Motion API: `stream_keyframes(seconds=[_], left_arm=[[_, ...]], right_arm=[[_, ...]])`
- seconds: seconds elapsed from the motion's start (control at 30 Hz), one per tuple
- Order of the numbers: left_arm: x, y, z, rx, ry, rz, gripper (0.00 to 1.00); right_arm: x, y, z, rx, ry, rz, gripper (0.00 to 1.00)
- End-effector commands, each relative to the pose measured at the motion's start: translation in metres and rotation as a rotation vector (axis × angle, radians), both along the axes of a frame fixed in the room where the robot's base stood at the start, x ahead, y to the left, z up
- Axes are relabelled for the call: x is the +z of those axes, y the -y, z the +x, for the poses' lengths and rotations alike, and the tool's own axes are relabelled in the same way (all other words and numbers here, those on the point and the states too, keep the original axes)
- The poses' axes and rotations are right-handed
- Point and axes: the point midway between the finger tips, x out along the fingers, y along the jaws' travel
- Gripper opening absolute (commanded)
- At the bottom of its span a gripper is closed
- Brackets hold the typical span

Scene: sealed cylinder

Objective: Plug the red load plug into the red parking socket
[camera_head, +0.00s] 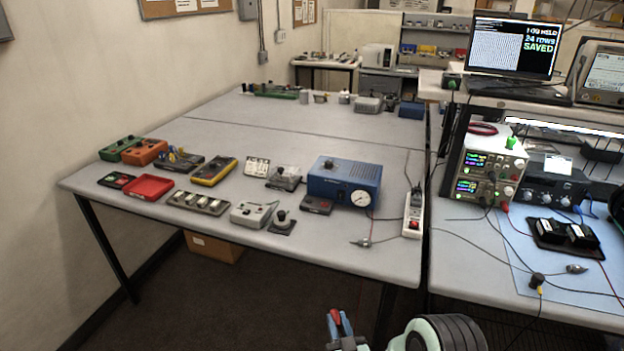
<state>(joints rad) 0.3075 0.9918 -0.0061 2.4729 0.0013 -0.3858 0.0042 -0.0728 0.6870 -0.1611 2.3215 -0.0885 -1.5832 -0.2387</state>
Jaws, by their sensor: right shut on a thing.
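My right gripper (343,338) is at the bottom edge, in front of the left bench, partly cut off by the frame. It is shut on a small red piece (335,316), which looks like the red load plug, with a blue part beside it. The held piece is in the air, apart from the bench. I cannot make out the red parking socket for certain. A small dark panel (117,180) with red and green patches lies at the bench's left end. My left gripper is not in view.
The grey bench (220,240) holds a red tray (148,187), a yellow meter (214,171), a blue gauge box (344,182) and a power strip (413,215). On the right bench, power supplies (487,170) and loose leads surround a blue mat (560,275).

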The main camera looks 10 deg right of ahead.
Motion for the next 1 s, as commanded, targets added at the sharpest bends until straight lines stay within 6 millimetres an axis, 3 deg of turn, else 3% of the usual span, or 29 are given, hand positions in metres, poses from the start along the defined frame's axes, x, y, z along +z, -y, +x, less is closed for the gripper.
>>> stream_keyframes(seconds=[0.43, 0.47, 0.63, 0.8, 0.9, 1.0], left_arm=[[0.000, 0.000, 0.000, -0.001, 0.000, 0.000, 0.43], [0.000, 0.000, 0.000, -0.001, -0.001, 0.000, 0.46], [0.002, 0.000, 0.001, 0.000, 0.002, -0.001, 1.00], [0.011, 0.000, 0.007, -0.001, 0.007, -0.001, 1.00], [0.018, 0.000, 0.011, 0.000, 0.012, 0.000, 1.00], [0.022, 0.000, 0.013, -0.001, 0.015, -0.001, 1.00]], right_arm=[[0.000, 0.000, 0.000, 0.000, 0.000, 0.000, 0.00], [0.000, 0.000, 0.000, 0.000, 0.000, 0.000, 0.00], [-0.004, -0.001, 0.013, 0.012, -0.021, -0.003, 0.00], [-0.018, -0.006, 0.058, 0.054, -0.139, -0.009, 0.00], [-0.016, -0.010, 0.079, 0.064, -0.257, -0.014, 0.00], [-0.008, -0.009, 0.083, 0.035, -0.365, -0.012, 0.00]])
